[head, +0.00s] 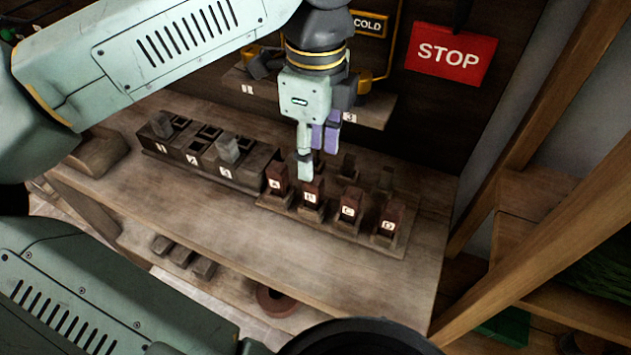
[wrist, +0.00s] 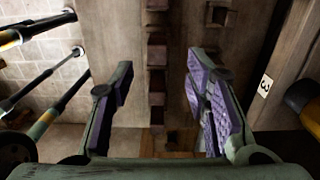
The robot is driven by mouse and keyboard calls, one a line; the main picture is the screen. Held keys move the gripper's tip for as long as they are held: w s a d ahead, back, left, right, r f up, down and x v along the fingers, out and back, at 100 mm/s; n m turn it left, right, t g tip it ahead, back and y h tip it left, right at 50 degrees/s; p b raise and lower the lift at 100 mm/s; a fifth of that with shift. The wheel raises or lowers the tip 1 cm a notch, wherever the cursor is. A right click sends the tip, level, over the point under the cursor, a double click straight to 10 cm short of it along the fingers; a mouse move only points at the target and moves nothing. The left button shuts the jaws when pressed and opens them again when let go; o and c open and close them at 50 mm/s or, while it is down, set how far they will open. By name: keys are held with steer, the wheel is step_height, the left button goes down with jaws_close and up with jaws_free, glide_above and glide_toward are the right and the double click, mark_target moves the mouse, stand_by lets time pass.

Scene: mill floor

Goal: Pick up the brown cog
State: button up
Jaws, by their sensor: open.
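Several reddish-brown blocks stand upright in a wooden rack (head: 342,228) on the bench; white tags mark the front ones, with C (head: 349,206) and D (head: 389,219) legible. Darker pieces, one of them a dark brown piece (head: 347,167), stand behind them. I cannot tell which of these is the brown cog. My gripper (head: 318,155) is open and points down above the rack's left part, hiding some of the back pieces. In the wrist view its purple-padded fingers (wrist: 162,95) stand apart, with a row of brown blocks (wrist: 157,56) below and between them. Nothing is held.
A dark numbered block row (head: 205,158) with grey pieces stands left of the rack. A low shelf (head: 375,108) and a red STOP sign (head: 450,55) are behind. A wooden post (head: 540,170) rises at the right. The bench front (head: 240,215) is clear.

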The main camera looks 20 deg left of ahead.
mark_target(315, 193)
step_height(315, 193, down, 5)
steer(key=shift+d+b, duration=0.1)
steer(key=shift+b, duration=0.95)
steer(key=f+b, duration=0.1)
steer(key=f, duration=0.4)
steer(key=shift+s+b, duration=0.2)
steer(key=shift+b, duration=0.15)
steer(key=shift+c, duration=0.3)
jaws_close()
steer(key=shift+r, duration=0.1)
